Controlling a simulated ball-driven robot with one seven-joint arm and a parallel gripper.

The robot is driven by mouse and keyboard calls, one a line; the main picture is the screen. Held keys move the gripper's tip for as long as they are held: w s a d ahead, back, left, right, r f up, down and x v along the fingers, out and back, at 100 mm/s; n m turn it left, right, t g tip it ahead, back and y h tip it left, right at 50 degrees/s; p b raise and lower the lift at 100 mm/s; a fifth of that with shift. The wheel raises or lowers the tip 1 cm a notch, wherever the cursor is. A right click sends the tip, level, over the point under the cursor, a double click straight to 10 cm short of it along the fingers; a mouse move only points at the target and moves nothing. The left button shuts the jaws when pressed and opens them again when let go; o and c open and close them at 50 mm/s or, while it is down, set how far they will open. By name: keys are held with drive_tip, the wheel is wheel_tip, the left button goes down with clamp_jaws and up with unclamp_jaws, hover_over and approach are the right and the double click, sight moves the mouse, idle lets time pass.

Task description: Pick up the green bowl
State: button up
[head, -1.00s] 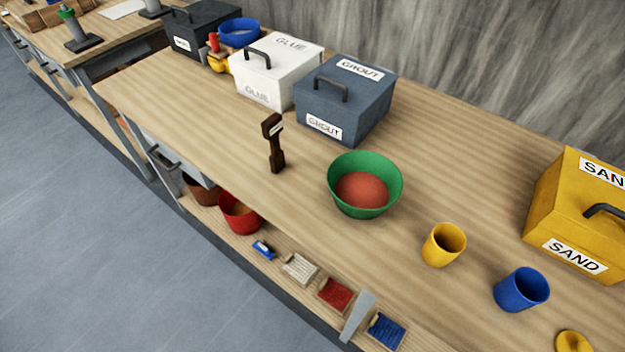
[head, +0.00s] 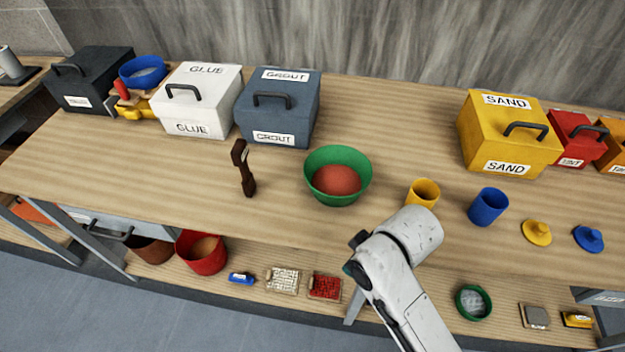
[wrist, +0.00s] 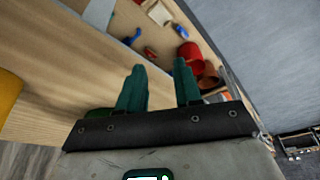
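The green bowl (head: 318,164) stands upright on the workbench in the head view, in front of the grout box, with reddish-brown material inside. In the wrist view, a bit of green (wrist: 97,114) shows beside my gripper's left finger, mostly hidden; it may be this bowl. My gripper (wrist: 160,67) shows two green fingers spread apart with nothing between them. In the head view my arm reaches over the bench's front edge, right of the bowl; my gripper itself does not show there.
The lower shelf holds a red bucket (head: 201,252).

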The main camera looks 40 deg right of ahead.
sight(348, 195)
drive_tip(key=w+r+n, duration=0.1)
drive_tip(key=w, duration=0.1)
drive_tip(key=w+d+r+n+p, duration=0.1)
drive_tip(key=w+r, duration=0.1)
drive_tip(key=w+r+n+t, duration=0.1)
drive_tip(key=w+r, duration=0.1)
drive_tip(key=shift+d+r+n+y, duration=0.1)
drive_tip(key=shift+d+n+y, duration=0.2)
drive_tip(key=shift+d+y, duration=0.1)
drive_tip(key=w+d+r+n, duration=0.3)
drive_tip(key=d+r+n, duration=0.2)
drive_tip(key=d+n, duration=0.15)
drive_tip(key=shift+y, duration=0.5)
drive_tip(key=f+b, duration=0.1)
drive_tip(key=w+f+b, duration=0.1)
drive_tip(key=f, duration=0.2)
drive_tip(key=shift+w+d+f+b, duration=0.25)
drive_tip(key=shift+w+d+b, duration=0.05)
drive_tip(key=shift+d+b, duration=0.1)
drive_tip(key=shift+p+x, duration=0.6)
drive_tip(key=shift+x, duration=2.25)
drive_tip(key=shift+d, duration=0.2)
clamp_jaws()
